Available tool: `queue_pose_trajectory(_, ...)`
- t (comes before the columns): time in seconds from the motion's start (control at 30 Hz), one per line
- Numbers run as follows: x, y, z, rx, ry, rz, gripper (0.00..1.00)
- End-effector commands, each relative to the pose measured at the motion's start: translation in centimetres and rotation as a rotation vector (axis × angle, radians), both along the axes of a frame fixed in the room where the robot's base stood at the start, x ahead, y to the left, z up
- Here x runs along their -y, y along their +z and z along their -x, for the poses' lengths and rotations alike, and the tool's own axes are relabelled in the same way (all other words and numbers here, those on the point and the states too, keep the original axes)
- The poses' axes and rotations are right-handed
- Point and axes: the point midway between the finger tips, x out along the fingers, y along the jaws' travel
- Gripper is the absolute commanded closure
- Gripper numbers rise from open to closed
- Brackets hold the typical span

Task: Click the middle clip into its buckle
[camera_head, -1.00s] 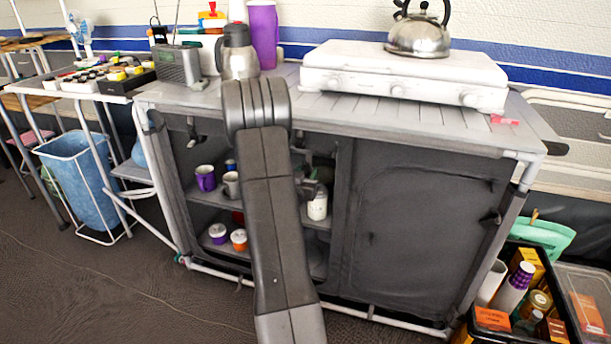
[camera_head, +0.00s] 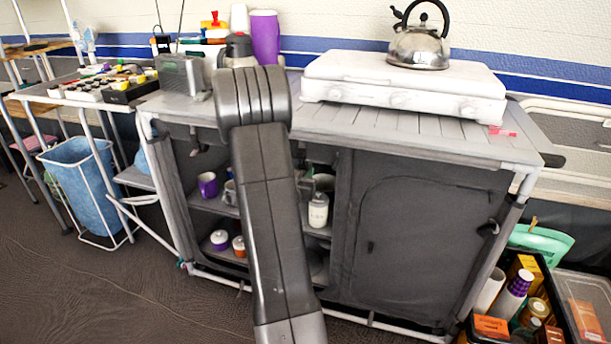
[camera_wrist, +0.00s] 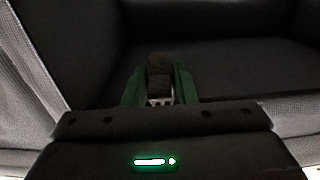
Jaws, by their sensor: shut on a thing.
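In the wrist view my gripper (camera_wrist: 159,88) has green fingers closed on a small dark, strap-like piece (camera_wrist: 158,68), which looks like the clip. A small grey part shows at its lower end. Dark fabric lies behind it. In the head view my arm covers the gripper and the middle of the cabinet front, so I cannot tell the middle buckle or how the clip sits to it. The grey fabric cabinet (camera_head: 425,240) has an open shelved left part and a closed right panel. A dark fastener (camera_head: 194,143) hangs under the counter's left end.
On the counter (camera_head: 380,122) stand a white stove (camera_head: 400,85) with a kettle (camera_head: 419,45), a radio (camera_head: 184,76) and a purple cup stack (camera_head: 265,38). Mugs and a white bottle (camera_head: 318,210) sit on the shelves. Crates (camera_head: 575,285) stand at right, a blue bin (camera_head: 85,185) at left.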

Motion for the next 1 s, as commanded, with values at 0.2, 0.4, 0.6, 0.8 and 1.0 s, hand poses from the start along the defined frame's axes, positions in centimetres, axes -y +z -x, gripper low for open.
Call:
queue_pose_trajectory(0.2,-0.1,0.5,0.3,0.001,0.0,0.0,1.0)
queue_pose_trajectory(0.4,-0.1,0.5,0.3,0.001,0.0,0.0,0.63)
queue_pose_trajectory(0.6,-0.1,0.5,0.3,0.001,0.0,0.0,0.6)
queue_pose_trajectory(0.8,-0.4,0.5,0.9,0.0,0.001,0.0,0.6)
queue_pose_trajectory(1.0,-1.5,0.6,4.2,-0.003,0.004,0.001,0.6)
